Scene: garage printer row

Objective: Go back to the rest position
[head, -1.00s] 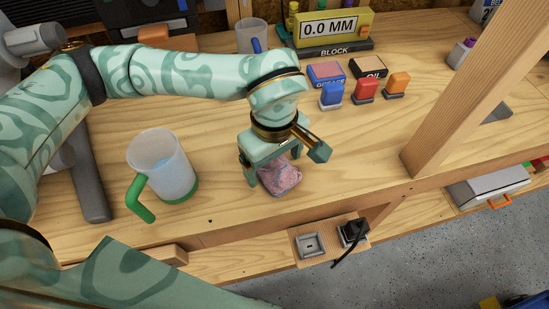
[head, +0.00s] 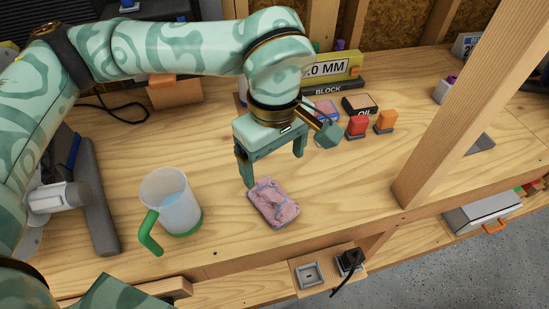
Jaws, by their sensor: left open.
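My left gripper (head: 273,170) is open and empty, with its fingers pointing down above the workbench. A pink-and-grey mottled block, like a sponge or cloth (head: 273,203), lies on the wooden bench just below and in front of the fingers. One fingertip appears close to its back left edge; I cannot tell whether it touches. My left arm reaches in from the left across the back of the bench. My right gripper is not in view.
A clear jug with a green handle (head: 172,198) stands left of the pink block. Red (head: 357,127) and orange (head: 386,121) stamp-like items stand behind to the right. A wooden post (head: 470,95) rises at the right. A socket plate (head: 311,273) is below the bench's front edge.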

